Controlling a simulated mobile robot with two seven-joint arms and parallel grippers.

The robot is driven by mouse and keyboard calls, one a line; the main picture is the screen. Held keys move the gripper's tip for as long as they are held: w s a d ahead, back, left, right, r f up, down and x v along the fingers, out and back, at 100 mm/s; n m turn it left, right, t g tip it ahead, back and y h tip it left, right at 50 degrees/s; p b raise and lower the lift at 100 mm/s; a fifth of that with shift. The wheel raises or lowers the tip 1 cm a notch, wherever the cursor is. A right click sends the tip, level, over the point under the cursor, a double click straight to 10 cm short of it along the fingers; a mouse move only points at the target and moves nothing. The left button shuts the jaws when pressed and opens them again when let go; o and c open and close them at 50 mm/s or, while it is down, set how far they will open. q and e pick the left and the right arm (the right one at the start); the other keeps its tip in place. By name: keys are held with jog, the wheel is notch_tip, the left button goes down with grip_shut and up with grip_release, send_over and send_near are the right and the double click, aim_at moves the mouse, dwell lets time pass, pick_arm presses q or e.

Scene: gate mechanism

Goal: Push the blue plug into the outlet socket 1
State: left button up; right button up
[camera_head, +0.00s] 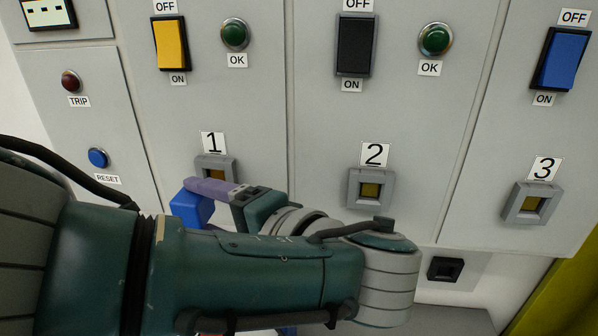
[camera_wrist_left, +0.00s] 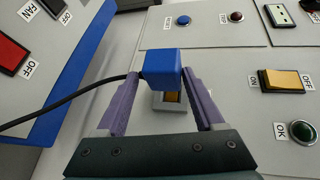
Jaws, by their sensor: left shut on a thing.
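The blue plug (camera_head: 187,208) is held between the purple fingers of my left gripper (camera_head: 204,188). In the left wrist view the blue plug (camera_wrist_left: 161,66) sits between the fingertips, with a black cable running off to the left. Outlet socket 1 (camera_head: 228,161) is a grey square frame with a yellowish inside, under the label 1, just beyond the plug and partly hidden by my fingers. The left wrist view shows the socket (camera_wrist_left: 158,104) behind the plug, partly covered. The plug appears apart from the socket; the exact gap is hard to tell. My right gripper is not seen.
Socket 2 (camera_head: 350,188) and socket 3 (camera_head: 513,204) are to the right on the grey panel and look empty. Above are a yellow switch (camera_head: 171,43), a black switch (camera_head: 354,45) and a blue switch (camera_head: 561,59). A blue reset button (camera_head: 97,157) is at the left.

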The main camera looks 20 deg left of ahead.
pick_arm(q)
jog(key=shift+w+a+f+b, duration=0.1)
jog(key=shift+w+a+b, duration=0.05)
jog(key=shift+w+b, duration=0.7)
jog(key=shift+w, duration=0.25)
jog(key=shift+w+a+b, duration=0.25)
jog(key=shift+w+b, duration=0.65)
jog(key=shift+b, duration=0.05)
dwell(0.8)
jog(key=o, duration=1.4)
